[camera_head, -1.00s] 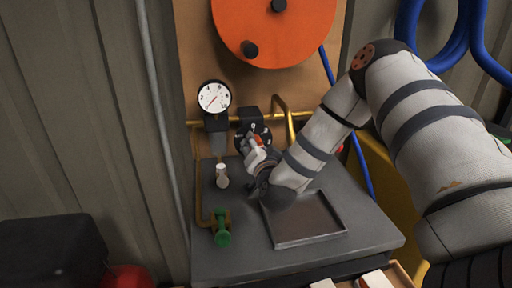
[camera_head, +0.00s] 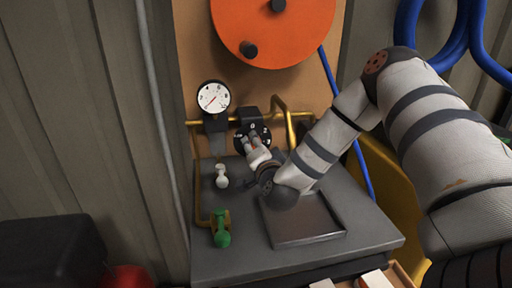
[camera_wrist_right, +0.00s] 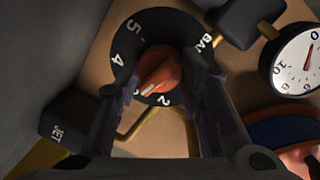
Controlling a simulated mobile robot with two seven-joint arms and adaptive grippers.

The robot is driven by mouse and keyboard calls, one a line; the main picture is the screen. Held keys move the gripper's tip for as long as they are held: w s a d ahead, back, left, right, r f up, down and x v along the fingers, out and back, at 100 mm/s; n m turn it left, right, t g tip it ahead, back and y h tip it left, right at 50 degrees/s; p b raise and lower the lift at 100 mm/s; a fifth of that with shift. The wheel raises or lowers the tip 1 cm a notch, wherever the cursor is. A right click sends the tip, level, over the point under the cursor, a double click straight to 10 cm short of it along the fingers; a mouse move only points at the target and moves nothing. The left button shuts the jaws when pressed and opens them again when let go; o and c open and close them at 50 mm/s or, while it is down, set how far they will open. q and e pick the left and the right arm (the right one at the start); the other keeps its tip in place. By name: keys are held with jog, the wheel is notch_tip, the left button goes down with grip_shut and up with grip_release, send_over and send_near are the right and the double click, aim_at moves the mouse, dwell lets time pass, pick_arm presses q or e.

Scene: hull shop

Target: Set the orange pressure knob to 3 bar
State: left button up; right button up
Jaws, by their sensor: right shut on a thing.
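The orange pressure knob (camera_wrist_right: 158,70) sits in the middle of a black dial plate (camera_wrist_right: 180,28) with white numbers. In the right wrist view 5, 4 and 2 are readable; the place between 4 and 2 is hidden by a finger. The knob's pale pointer mark faces down-left, between the 2 and that hidden place. My right gripper (camera_wrist_right: 160,85) is shut on the knob, a finger on each side. In the head view my right gripper (camera_head: 254,146) covers most of the knob, below the dial plate (camera_head: 262,132). My left gripper is not in view.
A white pressure gauge (camera_head: 214,97) stands left of the dial. A white-topped valve (camera_head: 221,174) and a green valve (camera_head: 221,232) are on the grey bench (camera_head: 225,263). A shallow tray (camera_head: 310,240) lies below my right forearm. An orange disc (camera_head: 285,30) hangs above.

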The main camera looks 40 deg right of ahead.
jog(key=o, duration=1.2)
jog(key=shift+c, duration=0.2)
jog(key=v, duration=1.2)
